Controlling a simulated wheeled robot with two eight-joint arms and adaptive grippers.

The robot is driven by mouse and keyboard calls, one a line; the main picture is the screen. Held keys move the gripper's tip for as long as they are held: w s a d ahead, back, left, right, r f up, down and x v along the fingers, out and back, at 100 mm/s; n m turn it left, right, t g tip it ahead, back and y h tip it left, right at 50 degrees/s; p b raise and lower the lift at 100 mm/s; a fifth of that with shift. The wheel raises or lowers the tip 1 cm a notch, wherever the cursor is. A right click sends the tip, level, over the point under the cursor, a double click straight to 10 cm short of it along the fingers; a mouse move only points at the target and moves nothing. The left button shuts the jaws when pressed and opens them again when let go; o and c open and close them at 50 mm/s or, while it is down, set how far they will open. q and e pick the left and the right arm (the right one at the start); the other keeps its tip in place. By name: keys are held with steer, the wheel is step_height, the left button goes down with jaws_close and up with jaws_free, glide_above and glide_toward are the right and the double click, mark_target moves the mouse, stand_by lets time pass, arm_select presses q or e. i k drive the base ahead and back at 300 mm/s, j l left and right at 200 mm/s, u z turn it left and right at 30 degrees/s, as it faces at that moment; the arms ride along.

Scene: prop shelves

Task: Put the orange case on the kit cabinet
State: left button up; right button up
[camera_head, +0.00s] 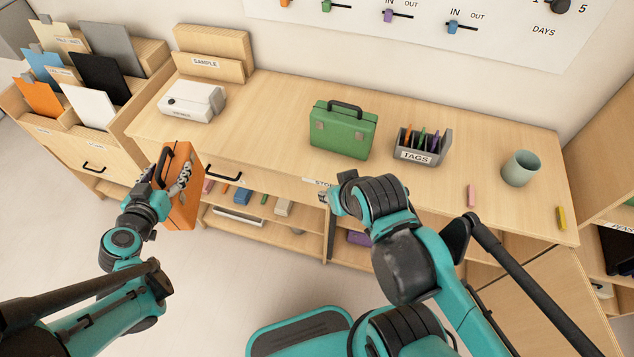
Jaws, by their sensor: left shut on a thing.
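The orange case (183,214) with a dark handle hangs upright in front of the left part of the long wooden cabinet, below its top. My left gripper (168,183) is shut on the orange case at its left side. Part of the case is hidden behind my gripper and wrist. The wooden cabinet (270,125) runs along the wall, with a drawer and open lower shelves. I cannot tell from a label whether it is the kit cabinet. A green case (343,131) stands upright on its top. My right gripper (328,196) is small and partly hidden near the cabinet's front edge.
The cabinet top also holds a white machine (192,101), a wooden sample holder (213,55), a grey tags tray (421,147), a cup (520,168) and pink (471,196) and yellow (561,217) markers. The top between white machine and green case is clear. A folder cabinet (85,148) stands left.

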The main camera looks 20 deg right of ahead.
mark_target(431, 219)
steer(key=k+l, duration=0.1)
steer(key=k, duration=0.3)
steer(key=k+l, duration=0.1)
steer(key=k, duration=0.35)
steer(key=k+z, duration=0.15)
steer(key=z, duration=0.3)
steer(key=k+l+z, duration=0.1)
steer(key=z, duration=0.3)
steer(key=k+l+z, duration=0.1)
steer(key=z, duration=0.35)
steer(key=l+z, duration=0.2)
steer(key=z, duration=0.25)
steer(key=i+j, duration=0.2)
steer(key=i, duration=0.2)
